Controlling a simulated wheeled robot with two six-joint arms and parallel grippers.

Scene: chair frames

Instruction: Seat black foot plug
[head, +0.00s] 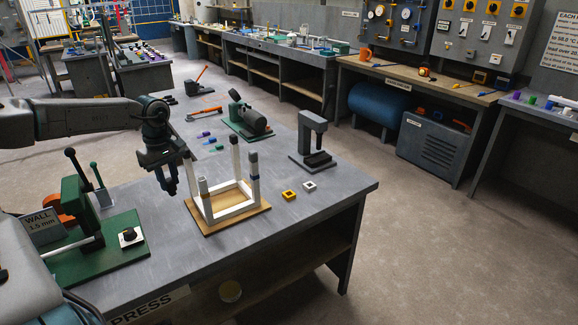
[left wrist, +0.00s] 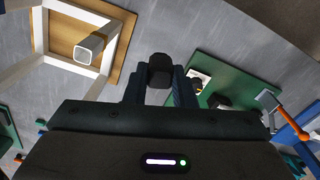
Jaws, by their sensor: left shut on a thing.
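The white chair frame (head: 226,203) stands legs-up on a wooden board (head: 232,226) on the grey bench. Its nearest leg (head: 203,188) has a pale, open-looking square end, which also shows in the left wrist view (left wrist: 90,48). The far legs have dark upper ends, and one carries a blue band. My left gripper (head: 172,188) points down just left of the frame, apart from it. In the left wrist view the left gripper (left wrist: 161,88) is shut on a black plug (left wrist: 160,70). My right gripper is out of view.
A green press base (head: 95,255) with levers and a white block topped in black (head: 131,237) lies left. A yellow square piece (head: 289,195) and a white one (head: 309,186) lie right. A grey stand (head: 313,140) and a green machine (head: 247,120) are behind.

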